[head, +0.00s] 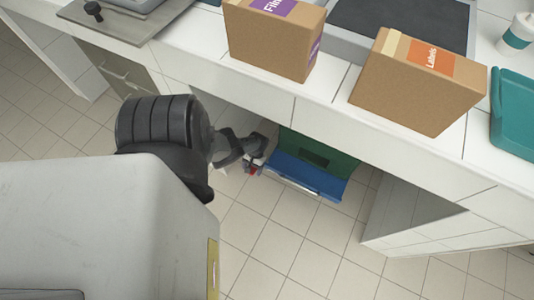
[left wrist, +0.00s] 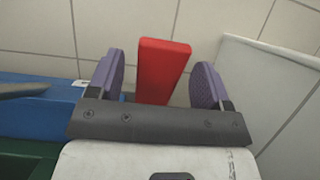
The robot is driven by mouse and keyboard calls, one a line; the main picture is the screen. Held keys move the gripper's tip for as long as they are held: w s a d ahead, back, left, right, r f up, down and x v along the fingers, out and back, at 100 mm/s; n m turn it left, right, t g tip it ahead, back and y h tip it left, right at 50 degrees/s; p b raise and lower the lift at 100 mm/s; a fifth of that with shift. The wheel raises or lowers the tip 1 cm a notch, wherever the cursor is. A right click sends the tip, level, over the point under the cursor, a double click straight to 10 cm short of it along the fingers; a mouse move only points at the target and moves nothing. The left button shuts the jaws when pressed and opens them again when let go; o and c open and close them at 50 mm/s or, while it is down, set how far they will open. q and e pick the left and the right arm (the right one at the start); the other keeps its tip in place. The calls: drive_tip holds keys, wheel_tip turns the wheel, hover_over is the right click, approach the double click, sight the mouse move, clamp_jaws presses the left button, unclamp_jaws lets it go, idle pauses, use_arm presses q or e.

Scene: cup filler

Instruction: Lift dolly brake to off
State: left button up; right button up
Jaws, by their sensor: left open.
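The blue dolly (head: 300,179) stands on the floor under the counter, with a green crate on it. It also shows at the left of the left wrist view (left wrist: 45,112). The red brake lever (left wrist: 162,70) stands up between the two purple finger pads of my open left gripper (left wrist: 158,82), with a gap to each pad. In the head view only a small red bit of the lever (head: 253,171) shows beside the dolly's left end, below my left gripper (head: 256,163). The lever's base is hidden behind the gripper. My right gripper is not in view.
The white counter (head: 300,95) overhangs the dolly and carries cardboard boxes labelled Film (head: 270,42) and Labels (head: 415,85), and a teal tray (head: 512,110). A white panel (left wrist: 285,90) stands close on the right in the left wrist view. The tiled floor in front is clear.

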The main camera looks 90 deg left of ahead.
use_arm(q)
drive_tip(key=shift+w+a+r+p, duration=0.1)
drive_tip(key=shift+a+r+p, duration=0.05)
drive_tip(key=shift+r+p, duration=0.45)
drive_tip(key=p+v, duration=0.3)
drive_tip(key=v, duration=0.2)
drive_tip(key=shift+w+a+r+p, duration=0.1)
drive_tip(key=shift+a+r+p, duration=0.05)
drive_tip(key=shift+r+p, duration=0.2)
drive_tip(key=shift+w+a+r, duration=0.1)
drive_tip(key=shift+a+r, duration=0.05)
drive_tip(key=shift+r, duration=0.1)
drive_tip(key=shift+f, duration=0.1)
drive_tip(key=shift+w, duration=0.1)
